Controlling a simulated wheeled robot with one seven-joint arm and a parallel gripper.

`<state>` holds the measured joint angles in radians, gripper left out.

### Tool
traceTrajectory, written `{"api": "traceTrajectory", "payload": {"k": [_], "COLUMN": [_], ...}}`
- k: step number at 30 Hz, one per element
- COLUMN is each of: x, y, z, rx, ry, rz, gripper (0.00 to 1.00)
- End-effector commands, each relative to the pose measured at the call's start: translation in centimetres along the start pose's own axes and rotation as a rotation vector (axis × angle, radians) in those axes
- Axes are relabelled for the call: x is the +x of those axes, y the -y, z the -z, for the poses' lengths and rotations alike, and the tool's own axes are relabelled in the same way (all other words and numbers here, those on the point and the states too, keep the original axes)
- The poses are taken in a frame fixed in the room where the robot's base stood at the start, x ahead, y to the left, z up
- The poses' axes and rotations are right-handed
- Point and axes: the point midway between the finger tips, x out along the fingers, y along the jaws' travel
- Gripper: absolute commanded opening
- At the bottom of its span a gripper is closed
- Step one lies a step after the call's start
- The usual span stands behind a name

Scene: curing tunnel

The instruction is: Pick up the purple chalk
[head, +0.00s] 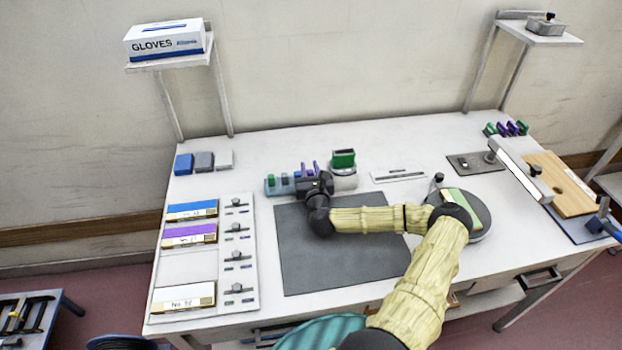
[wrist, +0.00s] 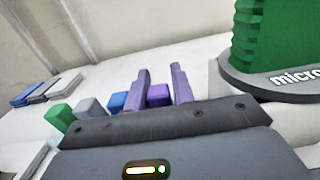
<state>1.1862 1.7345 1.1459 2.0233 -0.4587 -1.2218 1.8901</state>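The purple chalk (wrist: 158,95) shows in the wrist view as a short block at the right end of a row of chalks. Its lower part is hidden behind the dark gripper body. My gripper (wrist: 160,77) has its two purplish fingers apart, one to each side of the purple chalk in this view. I cannot tell whether either finger touches it. In the head view my gripper (head: 309,168) is at the right part of the chalk holder (head: 284,188), just behind the dark mat. There the purple chalk cannot be told apart from the fingers.
Blue (wrist: 117,101), grey (wrist: 91,108) and green (wrist: 60,117) chalks stand left of the purple one. A green block on a round base (head: 343,160) stands close on the right. The dark mat (head: 300,265) is bare in front. Sanding blocks (head: 204,161) lie at the back left.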

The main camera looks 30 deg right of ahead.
Motion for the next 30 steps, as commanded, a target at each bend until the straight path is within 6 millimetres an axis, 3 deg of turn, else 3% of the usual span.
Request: {"api": "traceTrajectory", "payload": {"k": [8, 12, 13, 23, 30], "x": [0.0, 0.0, 0.0, 0.0, 0.0], "y": [-0.1, 0.0, 0.0, 0.0, 0.1], "z": [0.0, 0.0, 0.0, -0.4, -3.7], "rx": [0.000, 0.000, 0.000, 0.000, -0.002], "ry": [0.000, 0.000, 0.000, 0.001, 0.005], "rz": [-0.001, 0.000, 0.000, 0.000, 0.001], "gripper": [0.25, 0.01, 0.00, 0.00, 0.00]}}
